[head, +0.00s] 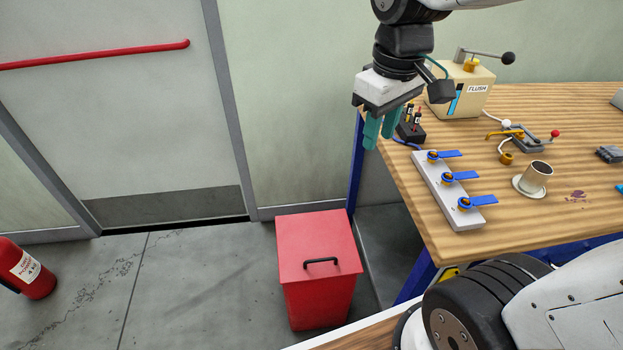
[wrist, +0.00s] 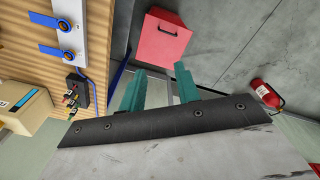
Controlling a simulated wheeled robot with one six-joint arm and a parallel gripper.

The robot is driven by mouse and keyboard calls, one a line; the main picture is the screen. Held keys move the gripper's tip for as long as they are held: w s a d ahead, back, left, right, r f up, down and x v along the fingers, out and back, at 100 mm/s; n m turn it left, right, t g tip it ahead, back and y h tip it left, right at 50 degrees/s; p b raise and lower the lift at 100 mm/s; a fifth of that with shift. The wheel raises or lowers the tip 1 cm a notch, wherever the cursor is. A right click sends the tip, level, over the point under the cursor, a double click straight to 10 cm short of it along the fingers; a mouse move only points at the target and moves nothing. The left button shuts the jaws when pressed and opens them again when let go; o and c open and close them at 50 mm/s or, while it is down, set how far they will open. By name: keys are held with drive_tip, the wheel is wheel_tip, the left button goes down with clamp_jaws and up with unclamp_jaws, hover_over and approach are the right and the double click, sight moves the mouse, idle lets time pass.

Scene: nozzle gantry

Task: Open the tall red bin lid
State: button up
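The tall red bin (head: 315,300) stands on the floor left of the workbench. Its red lid (head: 312,236) is shut and has a black handle (head: 321,261) near the front edge. The bin's lid also shows in the wrist view (wrist: 160,40), with the handle (wrist: 168,28) toward the top. My gripper (head: 380,132) hangs above and to the right of the bin, near the bench's left edge, well clear of the lid. Its two teal fingers (wrist: 160,90) show a gap between them, with nothing held.
The wooden bench (head: 420,205) carries a white strip with blue valve levers (head: 452,190), a FLUSH box (head: 462,88) and a cup (head: 537,176). A fire extinguisher (head: 26,270) stands at the far left. The floor left of the bin is clear.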

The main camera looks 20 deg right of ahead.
drive_tip(key=w+a+f+n+g, duration=0.1)
drive_tip(key=w+f+n, duration=0.2)
drive_tip(key=w+f, duration=0.35)
drive_tip(key=w+a+f+n, duration=0.1)
drive_tip(key=w+f+n, duration=0.25)
drive_tip(key=w, duration=0.65)
drive_tip(key=w+f+n, duration=0.2)
drive_tip(key=w+f, duration=0.2)
drive_tip(key=f, duration=0.8)
drive_tip(key=w+a+f+n, duration=0.1)
drive_tip(key=w+f+n, duration=0.2)
drive_tip(key=f, duration=0.9)
drive_tip(key=shift+w+f+g, duration=0.2)
drive_tip(key=shift+w+g, duration=0.2)
drive_tip(key=shift+w, duration=0.45)
clamp_jaws()
